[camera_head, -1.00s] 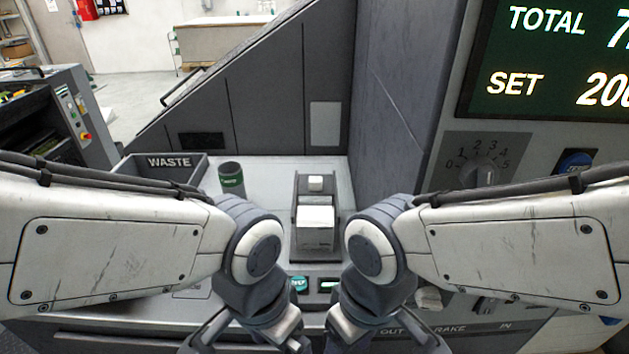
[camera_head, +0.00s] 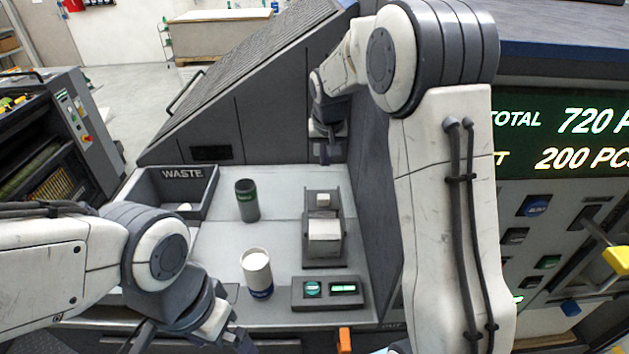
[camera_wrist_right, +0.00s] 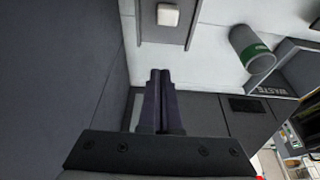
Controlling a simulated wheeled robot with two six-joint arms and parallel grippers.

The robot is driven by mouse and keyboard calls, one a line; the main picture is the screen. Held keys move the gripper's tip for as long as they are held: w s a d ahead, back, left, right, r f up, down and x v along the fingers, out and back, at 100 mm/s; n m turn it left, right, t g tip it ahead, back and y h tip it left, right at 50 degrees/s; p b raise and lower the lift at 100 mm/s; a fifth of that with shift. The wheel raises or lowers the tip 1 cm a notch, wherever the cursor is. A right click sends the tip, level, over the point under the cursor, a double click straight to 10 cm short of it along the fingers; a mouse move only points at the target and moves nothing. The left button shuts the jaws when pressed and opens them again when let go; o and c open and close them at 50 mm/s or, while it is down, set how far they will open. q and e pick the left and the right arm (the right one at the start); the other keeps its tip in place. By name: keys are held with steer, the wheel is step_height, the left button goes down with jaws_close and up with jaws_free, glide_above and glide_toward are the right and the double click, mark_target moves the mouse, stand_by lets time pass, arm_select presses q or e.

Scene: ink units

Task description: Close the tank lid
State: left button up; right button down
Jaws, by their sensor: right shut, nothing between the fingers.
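No tank lid can be told apart for certain in either view. My right arm reaches up and over, and my right gripper (camera_head: 324,153) points down beside the dark slanted housing (camera_head: 250,105), behind the small dispenser. In the right wrist view my right gripper (camera_wrist_right: 160,76) is shut and empty, its fingers together in front of a dark panel. My left arm is low at the left. Its gripper is partly cut off by the bottom edge, and its fingertips cannot be made out.
A WASTE bin (camera_head: 151,190), a dark green-banded cup (camera_head: 247,203), a small dispenser (camera_head: 339,251) and a white-topped container (camera_head: 257,268) stand on the light worktop. A small control box (camera_head: 327,291) is at its front.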

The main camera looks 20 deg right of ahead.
mark_target(324, 191)
steer(key=p+x, duration=0.2)
steer(key=x, duration=0.6)
steer(key=shift+f+p, duration=0.35)
steer(key=shift+s+a+r+p, duration=0.15)
steer(key=shift+s+p, duration=0.1)
steer(key=shift+s, duration=0.3)
steer(key=shift+s+a+r+p, duration=0.1)
steer(key=shift+s+a+p, duration=0.15)
steer(key=shift+s, duration=0.35)
steer(key=shift+s+a, duration=0.1)
steer(key=shift+s, duration=0.3)
steer(key=shift+s+a+f, duration=0.1)
steer(key=shift+s+f, duration=0.05)
steer(key=shift+s, duration=0.2)
